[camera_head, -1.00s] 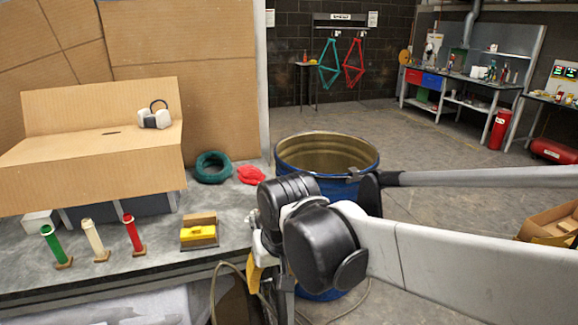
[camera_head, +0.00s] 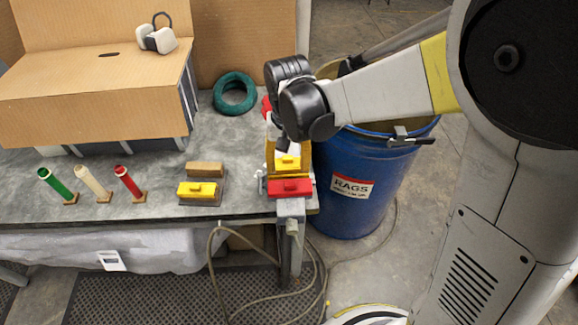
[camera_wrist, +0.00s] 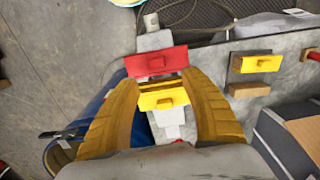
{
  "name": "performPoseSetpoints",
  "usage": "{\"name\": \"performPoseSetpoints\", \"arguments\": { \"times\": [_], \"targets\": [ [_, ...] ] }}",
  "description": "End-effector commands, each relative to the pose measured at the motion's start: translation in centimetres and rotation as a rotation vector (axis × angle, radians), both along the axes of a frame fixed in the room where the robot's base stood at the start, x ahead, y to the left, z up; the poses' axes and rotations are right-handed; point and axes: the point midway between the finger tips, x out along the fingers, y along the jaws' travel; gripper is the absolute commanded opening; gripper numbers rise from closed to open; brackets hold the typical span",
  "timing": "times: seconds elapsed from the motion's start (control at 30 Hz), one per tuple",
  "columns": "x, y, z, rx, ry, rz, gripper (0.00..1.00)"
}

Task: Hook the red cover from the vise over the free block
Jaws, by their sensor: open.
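The red cover (camera_head: 290,187), a flat plate with a small knob, hangs on the front of the vise (camera_head: 291,209) at the table's front right corner. It also shows in the wrist view (camera_wrist: 157,62). A yellow cover (camera_head: 288,163) with a knob sits just behind it, also in the wrist view (camera_wrist: 162,99). The bare wooden free block (camera_head: 205,169) stands to the left, behind a second yellow cover (camera_head: 197,189). My gripper (camera_wrist: 158,77) is open above the vise, fingers either side of the yellow cover, tips near the red cover's ends. Contact cannot be told.
Green (camera_head: 58,187), cream (camera_head: 95,184) and red (camera_head: 130,184) tubes stand at the left. A cardboard box (camera_head: 100,100) and teal coil (camera_head: 234,93) are behind. A blue rag drum (camera_head: 350,205) stands right of the table. Bare tabletop lies between tubes and blocks.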

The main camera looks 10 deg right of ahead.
Motion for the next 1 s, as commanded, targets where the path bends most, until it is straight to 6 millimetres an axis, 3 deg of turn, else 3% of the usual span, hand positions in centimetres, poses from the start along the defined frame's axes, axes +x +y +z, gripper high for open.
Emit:
{"name": "performPoseSetpoints", "arguments": {
  "times": [0.47,0.77,0.93,1.0],
  "targets": [
    [-0.9,-0.2,-5.8,0.0,-0.001,0.0,0.54],
    [-0.9,-0.3,-6.3,0.0,-0.001,0.0,0.54],
    [-0.9,-0.3,-6.2,0.0,-0.001,0.0,0.04],
    [-0.9,-0.3,-6.2,0.0,-0.001,0.0,0.0]
  ]
}}
